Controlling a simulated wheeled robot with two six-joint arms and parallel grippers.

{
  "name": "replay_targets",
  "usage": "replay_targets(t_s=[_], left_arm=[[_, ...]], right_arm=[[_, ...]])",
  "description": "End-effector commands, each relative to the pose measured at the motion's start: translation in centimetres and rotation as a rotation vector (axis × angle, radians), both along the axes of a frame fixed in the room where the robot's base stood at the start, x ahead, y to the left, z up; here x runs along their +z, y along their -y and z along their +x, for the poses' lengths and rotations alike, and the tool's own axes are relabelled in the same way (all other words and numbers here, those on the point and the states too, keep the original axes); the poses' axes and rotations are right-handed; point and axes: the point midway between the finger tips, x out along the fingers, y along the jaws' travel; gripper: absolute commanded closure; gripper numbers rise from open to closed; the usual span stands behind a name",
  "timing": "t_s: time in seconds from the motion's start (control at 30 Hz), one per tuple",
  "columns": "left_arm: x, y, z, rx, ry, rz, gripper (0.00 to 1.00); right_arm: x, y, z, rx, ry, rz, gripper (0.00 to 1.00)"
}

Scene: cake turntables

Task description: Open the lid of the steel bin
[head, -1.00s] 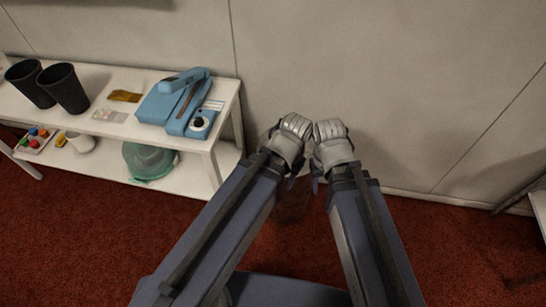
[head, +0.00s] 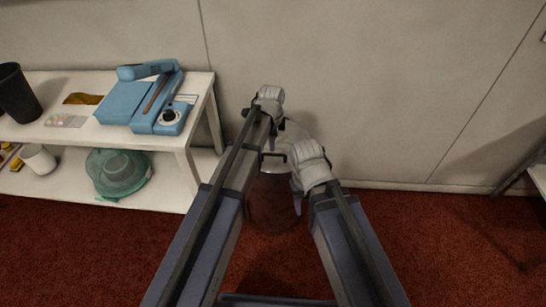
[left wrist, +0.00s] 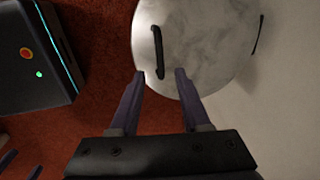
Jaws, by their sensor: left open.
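The steel bin (head: 272,200) stands on the carpet near the wall, between my arms in the head view, reflecting the red floor. Its round, shiny lid (left wrist: 205,45) fills the upper middle of the left wrist view and lies closed as far as I can see. A dark bar handle (left wrist: 156,45) stands on the lid. My left gripper (left wrist: 159,73) is open, its fingertips either side of the handle's near end in that view; I cannot tell their height above the lid. In the head view its fingers are hidden. My right gripper (head: 297,198) is beside the bin, its jaws mostly hidden.
A white shelf table (head: 200,95) stands to the left, with a blue appliance (head: 125,100) and a black cup (head: 17,95) on top. A teal, hat-like item (head: 118,172) is on its lower shelf. The wall is close behind the bin. Carpet is open at right.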

Motion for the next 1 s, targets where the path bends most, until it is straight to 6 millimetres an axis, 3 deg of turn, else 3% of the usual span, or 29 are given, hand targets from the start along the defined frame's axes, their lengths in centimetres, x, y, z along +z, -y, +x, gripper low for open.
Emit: replay_targets(t_s=[0.27,0.8,1.0], left_arm=[[-0.6,0.0,0.1,-0.001,0.0,0.0,0.53],[-6.7,0.0,1.2,0.001,-0.001,0.0,0.53],[-7.7,0.0,1.5,0.001,-0.001,0.0,0.53]], right_arm=[[-0.6,0.0,0.0,0.0,0.0,0.0,0.5],[-6.7,0.0,0.0,0.0,0.0,0.0,0.5],[-7.7,0.0,0.0,0.0,0.0,0.0,0.5]])
